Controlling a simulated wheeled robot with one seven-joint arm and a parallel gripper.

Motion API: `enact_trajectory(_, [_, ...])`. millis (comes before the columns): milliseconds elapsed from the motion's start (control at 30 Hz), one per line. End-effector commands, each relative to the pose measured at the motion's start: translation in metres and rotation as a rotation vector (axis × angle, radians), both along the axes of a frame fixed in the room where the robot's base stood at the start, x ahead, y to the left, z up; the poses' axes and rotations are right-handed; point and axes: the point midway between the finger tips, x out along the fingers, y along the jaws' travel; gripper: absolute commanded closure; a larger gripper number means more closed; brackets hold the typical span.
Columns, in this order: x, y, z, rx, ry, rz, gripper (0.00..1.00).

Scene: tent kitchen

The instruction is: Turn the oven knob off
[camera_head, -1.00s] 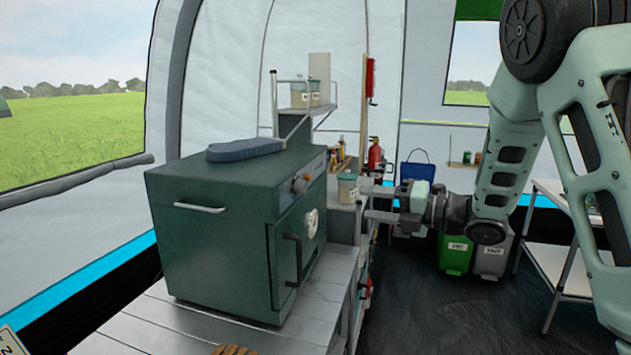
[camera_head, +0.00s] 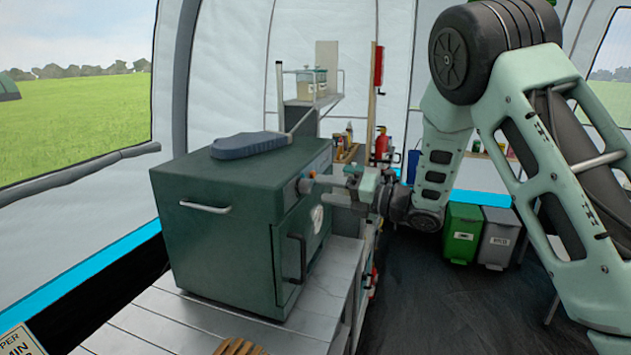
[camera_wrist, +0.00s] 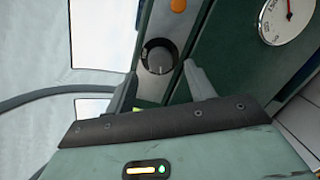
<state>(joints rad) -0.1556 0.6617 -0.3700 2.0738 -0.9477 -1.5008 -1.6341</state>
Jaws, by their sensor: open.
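The oven (camera_head: 225,235) is a dark green box with a door on its right-hand side. Its round knob (camera_head: 304,185) sits on the sloped strip above the door.
A dial gauge (camera_wrist: 287,18) is on the oven door, and an orange light (camera_wrist: 178,5) sits beside the knob. A blue-grey paddle-shaped thing (camera_head: 248,145) lies on the oven. Shelves with jars (camera_head: 306,83) stand behind. Green and grey bins (camera_head: 462,233) stand on the floor at right.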

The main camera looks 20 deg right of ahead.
Motion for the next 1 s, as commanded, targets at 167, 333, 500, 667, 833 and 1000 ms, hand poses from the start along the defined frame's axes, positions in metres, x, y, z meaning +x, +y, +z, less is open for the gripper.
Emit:
enact_trajectory(167, [0.017, 0.02, 0.001, 0.0, 0.001, 0.002, 0.46])
enact_trajectory(333, [0.024, 0.028, 0.0, 0.0, 0.001, 0.001, 0.46])
enact_trajectory(500, [0.025, 0.029, 0.0, 0.0, 0.001, 0.001, 0.46])
enact_trajectory(667, [0.025, 0.029, 0.0, 0.001, 0.001, 0.0, 0.54])
enact_trajectory(833, [0.025, 0.028, 0.0, 0.0, 0.0, 0.0, 0.91])
enact_trajectory(1000, [0.025, 0.028, 0.0, 0.003, 0.004, -0.001, 0.9])
